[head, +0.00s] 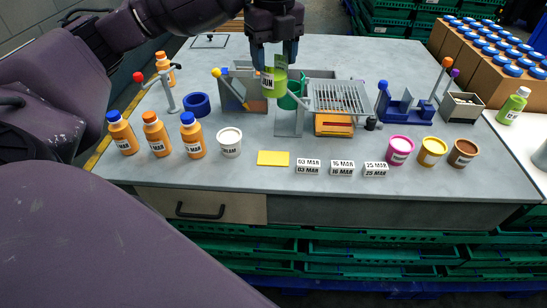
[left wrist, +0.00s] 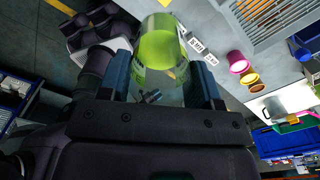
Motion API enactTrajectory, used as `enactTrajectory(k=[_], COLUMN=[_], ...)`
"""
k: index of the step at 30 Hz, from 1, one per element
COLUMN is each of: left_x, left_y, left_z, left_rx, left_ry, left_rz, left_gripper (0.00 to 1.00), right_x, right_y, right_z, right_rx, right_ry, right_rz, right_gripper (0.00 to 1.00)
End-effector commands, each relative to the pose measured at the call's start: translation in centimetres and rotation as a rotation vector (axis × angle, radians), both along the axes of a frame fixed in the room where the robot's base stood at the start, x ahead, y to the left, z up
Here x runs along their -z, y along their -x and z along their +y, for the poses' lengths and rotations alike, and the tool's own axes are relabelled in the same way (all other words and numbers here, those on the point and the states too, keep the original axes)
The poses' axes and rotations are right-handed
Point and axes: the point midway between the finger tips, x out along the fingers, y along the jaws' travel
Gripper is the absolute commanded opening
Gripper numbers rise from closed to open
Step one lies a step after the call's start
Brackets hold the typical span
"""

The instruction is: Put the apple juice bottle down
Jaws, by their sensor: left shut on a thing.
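The apple juice bottle (head: 270,82), yellow-green with a white label, is held above the middle of the grey table (head: 230,178). My left gripper (head: 274,58) reaches down from above and is shut on its upper part. In the left wrist view the bottle (left wrist: 160,50) sits between the two blue fingers of the gripper (left wrist: 165,88); green fills its far part and the part nearer the jaws looks clear. No cap shows on it. Whether its bottom touches anything below is hard to tell. My right gripper is not in view.
A green cup-like part (head: 291,95) and a wire rack (head: 340,97) stand close by the bottle. Orange bottles (head: 157,135) and a white tub (head: 229,142) stand at left. A yellow card (head: 273,158) lies in front. A second green bottle (head: 512,106) stands at far right.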

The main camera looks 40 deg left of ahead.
Motion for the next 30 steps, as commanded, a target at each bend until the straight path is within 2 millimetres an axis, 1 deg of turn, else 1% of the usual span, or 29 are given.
enactTrajectory(k=[2,5,8,18,24,27,30], left_x=[-0.2,0.4,1.9,9.4,13.4,14.7,15.3], left_y=[0.0,0.0,0.1,0.1,0.1,0.1,0.0], left_z=[0.1,0.2,0.2,0.1,0.2,0.2,0.2], left_rx=[-0.040,-0.063,-0.066,-0.063,-0.065,-0.063,-0.063], left_ry=[0.000,0.000,0.000,0.001,0.001,0.000,0.001], left_rz=[-0.001,0.001,0.004,0.005,0.003,0.002,0.000], left_gripper=[0.28,0.28,0.28,0.28,0.28,0.28,0.28], right_x=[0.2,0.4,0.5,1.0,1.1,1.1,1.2], right_y=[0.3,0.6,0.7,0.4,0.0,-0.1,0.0], right_z=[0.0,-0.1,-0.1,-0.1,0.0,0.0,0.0], right_rx=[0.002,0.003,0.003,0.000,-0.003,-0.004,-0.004], right_ry=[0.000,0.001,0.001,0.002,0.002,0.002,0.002], right_rz=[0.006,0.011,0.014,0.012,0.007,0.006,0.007], right_gripper=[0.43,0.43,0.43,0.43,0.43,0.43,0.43])
